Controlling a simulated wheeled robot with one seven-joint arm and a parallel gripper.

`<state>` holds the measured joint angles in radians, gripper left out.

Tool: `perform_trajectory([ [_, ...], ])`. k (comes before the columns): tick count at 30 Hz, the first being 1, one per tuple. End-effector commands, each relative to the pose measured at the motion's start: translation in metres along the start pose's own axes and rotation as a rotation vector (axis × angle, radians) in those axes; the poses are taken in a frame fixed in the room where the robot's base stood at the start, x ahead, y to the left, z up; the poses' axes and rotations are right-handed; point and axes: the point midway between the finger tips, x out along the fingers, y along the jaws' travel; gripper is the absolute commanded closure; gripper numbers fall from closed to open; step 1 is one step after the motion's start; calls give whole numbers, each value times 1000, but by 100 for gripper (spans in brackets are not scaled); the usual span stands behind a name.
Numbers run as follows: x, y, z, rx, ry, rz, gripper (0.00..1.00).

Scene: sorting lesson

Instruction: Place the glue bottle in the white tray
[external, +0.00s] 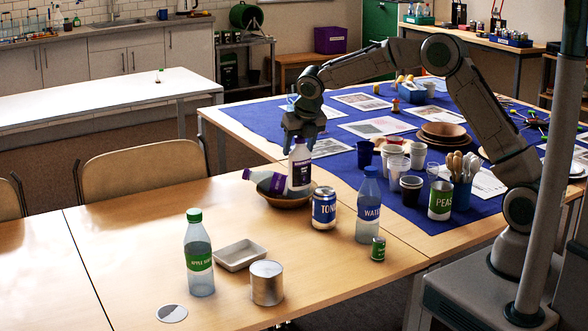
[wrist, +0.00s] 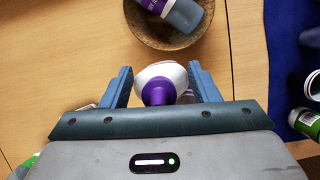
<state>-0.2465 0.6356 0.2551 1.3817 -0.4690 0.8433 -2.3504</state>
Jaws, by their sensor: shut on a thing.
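The glue bottle (external: 300,170) is white with a purple label. In the wrist view the glue bottle (wrist: 165,78) shows its purple nozzle pointing toward the camera, between my fingers. My gripper (external: 301,137) is shut on its top and holds it roughly upright; it also shows in the wrist view (wrist: 161,80). In the external view the bottle appears in front of or beside the brown bowl; I cannot tell whether its base touches anything. The white tray (external: 240,255) is a small, empty rectangular dish on the wooden table, to the lower left of the gripper.
A bottle with a purple cap (external: 268,182) leans in the brown bowl (external: 283,201). A tonic can (external: 324,208) and water bottle (external: 369,205) stand right of it. A green-capped bottle (external: 199,255) and a plain can (external: 267,283) flank the tray.

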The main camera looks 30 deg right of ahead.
Motion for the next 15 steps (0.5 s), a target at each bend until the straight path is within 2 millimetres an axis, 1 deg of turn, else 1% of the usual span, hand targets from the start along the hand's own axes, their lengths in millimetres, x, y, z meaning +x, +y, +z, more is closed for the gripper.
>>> perform_trajectory([
  [2,-5,-6,2,-6,0,3,100],
  [5,-12,0,-2,-54,6,18,100],
  [8,-19,20,-14,-156,13,53,100],
  [12,-31,58,-38,-347,18,127,100],
  [15,-40,84,-58,-474,15,183,100],
])
